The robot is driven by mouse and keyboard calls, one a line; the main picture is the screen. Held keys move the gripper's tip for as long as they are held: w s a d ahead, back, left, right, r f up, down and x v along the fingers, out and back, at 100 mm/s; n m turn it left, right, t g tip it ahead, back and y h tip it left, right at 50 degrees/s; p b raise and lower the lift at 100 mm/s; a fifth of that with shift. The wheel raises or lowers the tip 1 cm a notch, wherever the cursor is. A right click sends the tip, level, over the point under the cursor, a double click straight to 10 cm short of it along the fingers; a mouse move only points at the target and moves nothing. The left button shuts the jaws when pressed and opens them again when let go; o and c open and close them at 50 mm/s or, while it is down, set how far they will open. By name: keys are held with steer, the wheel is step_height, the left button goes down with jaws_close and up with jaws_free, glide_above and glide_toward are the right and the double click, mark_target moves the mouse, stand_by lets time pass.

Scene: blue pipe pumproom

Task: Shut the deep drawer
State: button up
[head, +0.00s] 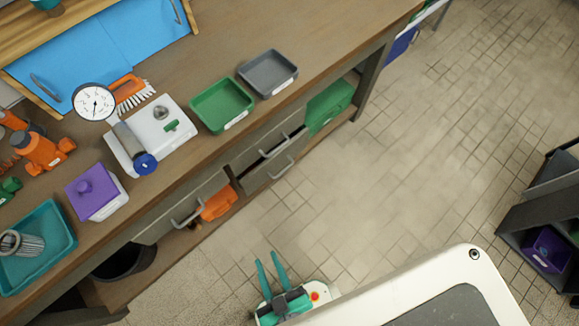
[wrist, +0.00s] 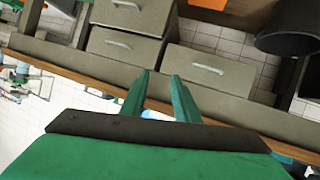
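Two drawers are stacked under the workbench: an upper drawer (wrist: 125,46) and a lower drawer (wrist: 128,16), each grey with a bar handle. Their handles also show in the head view, the upper handle (head: 274,147) above the lower handle (head: 283,168). A third drawer (wrist: 208,72) is beside them. Which one is the deep drawer, and how far it stands out, I cannot tell for sure. My gripper (head: 268,258) is open and empty over the floor in front of the bench, apart from the drawers. Its two green fingers (wrist: 160,75) are apart in the wrist view.
The bench top holds a green tray (head: 222,104), a grey tray (head: 268,73), a white scale (head: 170,130) and a purple-lidded box (head: 95,190). A black bin (head: 122,264) and an orange item (head: 218,204) are below.

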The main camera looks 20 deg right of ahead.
steer(key=w+f+n+g+h, duration=0.1)
steer(key=w+f+n+g, duration=0.25)
steer(key=f, duration=1.35)
steer(key=n+h, duration=0.9)
steer(key=h, duration=0.3)
glide_toward(285, 169)
steer(key=shift+m+y, duration=0.25)
steer(key=shift+y, duration=0.05)
steer(key=x, duration=1)
steer(key=shift+w+d+f, duration=0.1)
steer(key=shift+d+f, duration=0.05)
steer(key=shift+d, duration=0.15)
jaws_close()
